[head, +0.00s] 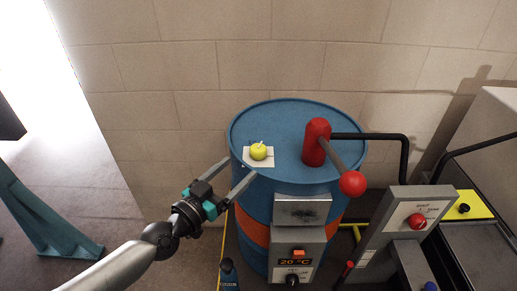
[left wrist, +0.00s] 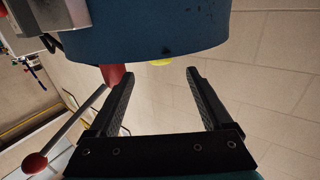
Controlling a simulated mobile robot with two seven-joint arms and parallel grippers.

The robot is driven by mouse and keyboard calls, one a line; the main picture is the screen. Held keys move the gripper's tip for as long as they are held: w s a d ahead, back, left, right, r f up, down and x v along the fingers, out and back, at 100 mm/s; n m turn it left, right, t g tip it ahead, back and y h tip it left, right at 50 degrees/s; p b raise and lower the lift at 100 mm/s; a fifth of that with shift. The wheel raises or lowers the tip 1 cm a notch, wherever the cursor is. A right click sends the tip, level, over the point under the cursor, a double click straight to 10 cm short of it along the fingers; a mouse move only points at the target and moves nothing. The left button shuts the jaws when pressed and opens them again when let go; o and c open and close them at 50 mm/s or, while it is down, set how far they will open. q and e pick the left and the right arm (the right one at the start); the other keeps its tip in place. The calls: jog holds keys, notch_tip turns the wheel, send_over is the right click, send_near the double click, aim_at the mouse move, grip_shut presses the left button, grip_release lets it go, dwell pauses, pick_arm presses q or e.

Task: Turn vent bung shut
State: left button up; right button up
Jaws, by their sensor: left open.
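The vent bung, a small round yellow cap (head: 258,151) with a pale mark on top, sits on a white label on the blue drum's lid (head: 285,112). In the left wrist view, only a sliver of the yellow cap (left wrist: 162,63) shows past the drum's edge, between the fingertips. My left gripper (head: 240,168) is open and empty at the drum's front-left rim, just short of the cap. Its two fingers spread widely in the left wrist view (left wrist: 160,73). My right gripper is not in view.
A red hand pump (head: 317,140) with a grey lever and red ball knob (head: 352,183) stands right of the cap. A black pipe (head: 380,137) runs right from it. A temperature box (head: 297,256) is on the drum's front. A grey panel with a red button (head: 417,221) stands right.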

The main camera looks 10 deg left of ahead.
aim_at(253, 155)
pick_arm(q)
jog(key=x, duration=1)
jog(key=shift+b, duration=0.35)
